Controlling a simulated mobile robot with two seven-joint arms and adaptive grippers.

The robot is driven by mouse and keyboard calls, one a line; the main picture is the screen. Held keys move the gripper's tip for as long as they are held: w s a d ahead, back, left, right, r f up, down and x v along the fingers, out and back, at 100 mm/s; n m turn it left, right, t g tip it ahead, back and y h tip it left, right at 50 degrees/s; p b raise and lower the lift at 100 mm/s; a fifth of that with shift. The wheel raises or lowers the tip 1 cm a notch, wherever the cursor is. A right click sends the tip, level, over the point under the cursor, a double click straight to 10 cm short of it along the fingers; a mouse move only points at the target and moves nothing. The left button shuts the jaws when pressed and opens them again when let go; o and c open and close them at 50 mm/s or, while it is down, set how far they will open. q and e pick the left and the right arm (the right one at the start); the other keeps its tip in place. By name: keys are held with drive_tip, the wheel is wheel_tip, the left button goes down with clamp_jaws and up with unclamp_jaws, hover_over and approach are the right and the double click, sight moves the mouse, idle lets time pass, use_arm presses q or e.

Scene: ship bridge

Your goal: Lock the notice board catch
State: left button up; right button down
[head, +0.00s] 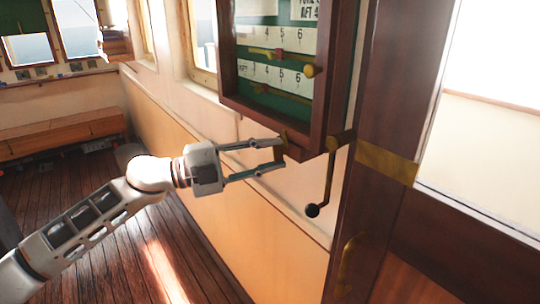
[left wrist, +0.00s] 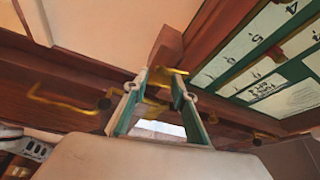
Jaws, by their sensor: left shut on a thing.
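The notice board (head: 312,140) is a dark wooden case with a green back, hung on the wall in the head view. Its brass catch (head: 280,146) is at the lower edge. My left gripper (head: 282,154) reaches in from the left, with its two fingers on either side of the catch. It is shut on the catch. In the left wrist view, the fingers (left wrist: 162,88) rise on both sides of brass parts of the catch (left wrist: 170,71). Whether the catch is locked cannot be told. My right gripper is in neither view.
A brass lever with a black knob (head: 313,210) hangs just right of the board's lower corner. A wooden bench (head: 60,133) is far left, and the plank floor (head: 110,270) is largely clear.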

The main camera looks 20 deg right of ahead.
use_arm(q)
drive_tip(key=shift+m+y, duration=0.5)
drive_tip(key=shift+m, duration=0.7)
drive_tip(key=o, duration=1.1)
drive_tip(key=a, duration=1.2)
drive_tip(key=shift+w, duration=0.25)
